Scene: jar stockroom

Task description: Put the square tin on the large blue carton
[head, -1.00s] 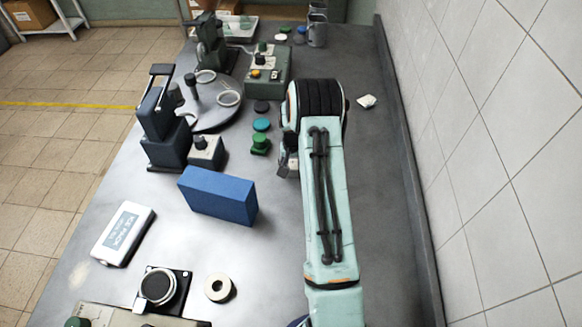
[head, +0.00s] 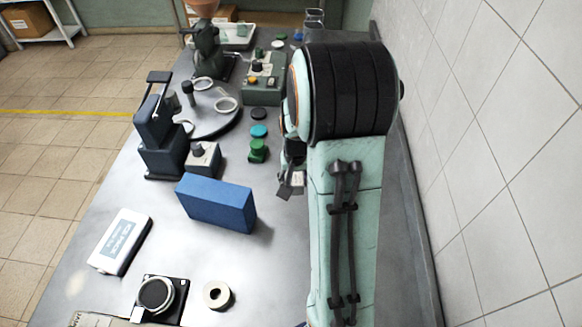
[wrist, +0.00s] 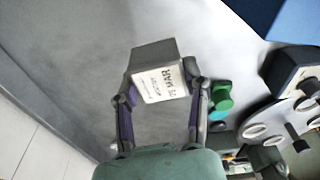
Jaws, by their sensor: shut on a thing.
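The square tin (wrist: 162,82), grey with a white printed label, is held between the two fingers of my gripper (wrist: 164,86) in the wrist view. In the head view the tin (head: 291,186) shows at the left side of my arm, which hides most of the gripper. It appears raised above the table. The large blue carton (head: 215,203) stands on the table to the left of the tin, apart from it. Its top looks bare. A part of the carton (wrist: 285,18) shows at the top right of the wrist view.
Behind the carton are a small grey box with a knob (head: 203,159), a dark press-like device (head: 162,150) and a green knob (head: 258,151). A white pack (head: 120,241) lies left of the carton, and a pale ring (head: 217,295) in front. A tiled wall (head: 500,150) bounds the right.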

